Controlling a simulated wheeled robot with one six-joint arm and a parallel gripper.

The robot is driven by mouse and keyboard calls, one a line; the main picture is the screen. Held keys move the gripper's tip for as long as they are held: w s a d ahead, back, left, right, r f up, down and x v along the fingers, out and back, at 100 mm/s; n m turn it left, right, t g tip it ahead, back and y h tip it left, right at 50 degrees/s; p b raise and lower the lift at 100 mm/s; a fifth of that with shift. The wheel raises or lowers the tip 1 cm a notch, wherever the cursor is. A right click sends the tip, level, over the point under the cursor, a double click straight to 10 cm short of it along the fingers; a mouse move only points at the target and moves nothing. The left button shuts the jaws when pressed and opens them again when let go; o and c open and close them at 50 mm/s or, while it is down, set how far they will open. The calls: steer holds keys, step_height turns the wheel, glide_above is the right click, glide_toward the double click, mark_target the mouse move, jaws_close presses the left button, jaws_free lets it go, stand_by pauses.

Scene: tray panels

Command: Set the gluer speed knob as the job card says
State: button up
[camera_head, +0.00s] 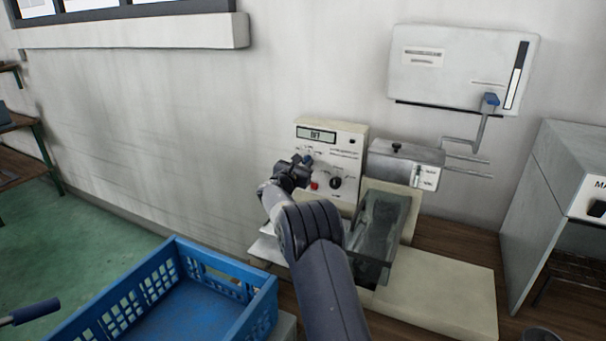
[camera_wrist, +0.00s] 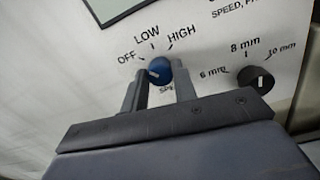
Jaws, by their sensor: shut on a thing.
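The gluer's control panel (camera_head: 343,141) stands against the wall, with a lit display (camera_head: 316,134) too small to read surely. The blue speed knob (camera_wrist: 159,69) is on this panel, with OFF, LOW and HIGH printed around its upper side. A pale mark shows on the knob's left part, nearest the OFF side; its exact direction is hard to tell. My gripper (camera_wrist: 161,82) is shut on the knob, one finger on each side. In the head view my gripper (camera_head: 301,167) covers part of the panel's left side. I cannot make out a job card.
A black knob (camera_wrist: 255,79) marked 6 mm, 8 mm and 10 mm sits right of the blue one. A red button (camera_head: 314,185) is just below my gripper. A clear-sided tray (camera_head: 377,228) stands right of my arm. A blue crate (camera_head: 262,308) is at the lower left.

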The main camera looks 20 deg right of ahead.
steer(key=m+b, duration=0.2)
steer(key=b, duration=0.1)
steer(key=m+b, duration=0.2)
steer(key=b, duration=0.1)
steer(key=shift+f, duration=0.35)
steer(key=m+b, duration=0.3)
steer(key=shift+r+b, duration=0.2)
steer(key=shift+b, duration=0.2)
steer(key=shift+r+m, duration=0.1)
steer(key=shift+m, duration=0.2)
steer(key=o, duration=1)
steer(key=shift+s, duration=0.1)
steer(key=b+v, duration=0.2)
steer(key=v, duration=0.8)
steer(key=shift+s+a+b, duration=0.2)
steer(key=shift+a+b, duration=0.1)
steer(key=shift+a, duration=0.05)
